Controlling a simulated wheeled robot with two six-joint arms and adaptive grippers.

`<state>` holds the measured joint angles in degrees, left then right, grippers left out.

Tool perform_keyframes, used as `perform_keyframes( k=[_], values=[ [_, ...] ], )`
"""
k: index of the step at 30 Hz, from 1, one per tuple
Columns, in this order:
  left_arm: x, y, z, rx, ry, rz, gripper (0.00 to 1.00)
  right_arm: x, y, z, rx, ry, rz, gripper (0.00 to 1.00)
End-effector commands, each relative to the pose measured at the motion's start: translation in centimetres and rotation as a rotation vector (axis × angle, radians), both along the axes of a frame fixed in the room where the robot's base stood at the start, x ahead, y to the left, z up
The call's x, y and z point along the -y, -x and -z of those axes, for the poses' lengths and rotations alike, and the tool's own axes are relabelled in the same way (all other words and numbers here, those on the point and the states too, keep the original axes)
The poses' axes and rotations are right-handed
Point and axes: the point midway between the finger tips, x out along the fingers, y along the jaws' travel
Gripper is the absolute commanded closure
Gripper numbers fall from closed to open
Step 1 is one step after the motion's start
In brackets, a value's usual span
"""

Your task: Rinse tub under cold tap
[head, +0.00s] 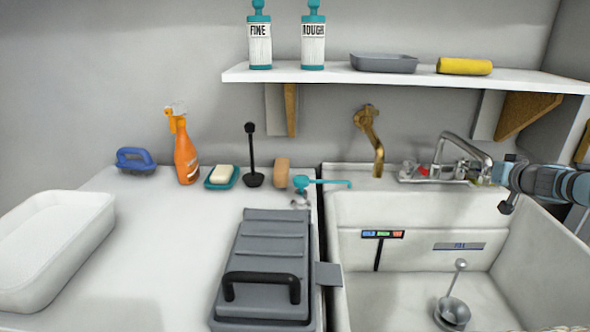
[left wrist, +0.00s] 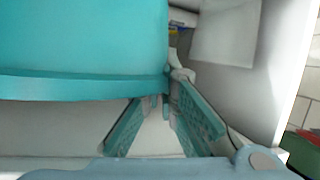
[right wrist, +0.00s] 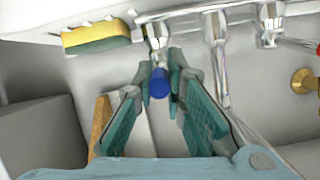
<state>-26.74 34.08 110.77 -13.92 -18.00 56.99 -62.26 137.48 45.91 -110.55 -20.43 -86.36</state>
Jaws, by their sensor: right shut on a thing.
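A white tub (head: 45,240) sits on the left of the counter in the head view. A chrome tap (head: 465,150) stands at the back of the sink (head: 400,215). My right gripper (head: 503,178) is at the right end of the tap. In the right wrist view, my right gripper (right wrist: 160,85) is shut on a chrome tap handle with a blue end (right wrist: 160,83), which shows between its fingers. My left gripper (left wrist: 162,105) shows only in the left wrist view. Its fingers are apart and empty, below a large teal surface that I cannot identify.
A brass tap (head: 370,135) is on the wall. A grey ridged case (head: 262,262) with a black handle, an orange spray bottle (head: 184,150) and soap (head: 222,174) are on the counter. A shelf (head: 400,80) hangs above.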

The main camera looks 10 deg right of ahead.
Motion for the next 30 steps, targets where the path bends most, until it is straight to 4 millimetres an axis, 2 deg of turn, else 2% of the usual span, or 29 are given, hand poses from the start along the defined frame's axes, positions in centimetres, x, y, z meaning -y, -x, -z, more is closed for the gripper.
perform_keyframes(
  k=[3, 10, 11, 12, 14, 15, 25, 30],
  values=[
    [0.0, 0.0, 0.0, 0.000, 0.000, 0.001, 1.00, -0.1, -0.5, 0.2, 0.001, 0.000, 0.012, 1.00],
    [0.5, -0.4, 0.0, 0.001, 0.001, 0.010, 1.00, 0.4, 0.0, 0.2, 0.001, -0.003, 0.017, 1.00],
    [0.5, -0.4, 0.0, 0.001, 0.001, 0.011, 1.00, 0.4, 0.1, 0.2, 0.000, -0.003, 0.016, 0.86],
    [0.5, -0.4, 0.0, 0.000, 0.001, 0.013, 1.00, 0.4, 0.1, 0.2, 0.000, -0.003, 0.016, 0.79],
    [0.6, -0.5, 0.0, 0.000, 0.001, 0.014, 1.00, 0.5, 0.2, 0.3, -0.001, -0.003, 0.017, 0.70],
    [0.6, -0.5, 0.0, 0.000, 0.002, 0.015, 1.00, 0.5, 0.2, 0.3, -0.001, -0.002, 0.018, 0.69],
    [0.6, -0.5, 0.0, 0.000, 0.001, 0.015, 1.00, 0.7, 0.6, 0.0, 0.003, -0.004, 0.023, 0.69],
    [0.6, -0.5, 0.0, 0.000, 0.000, 0.014, 1.00, 0.1, 2.6, -0.9, 0.003, -0.010, 0.019, 0.69]
  ],
)
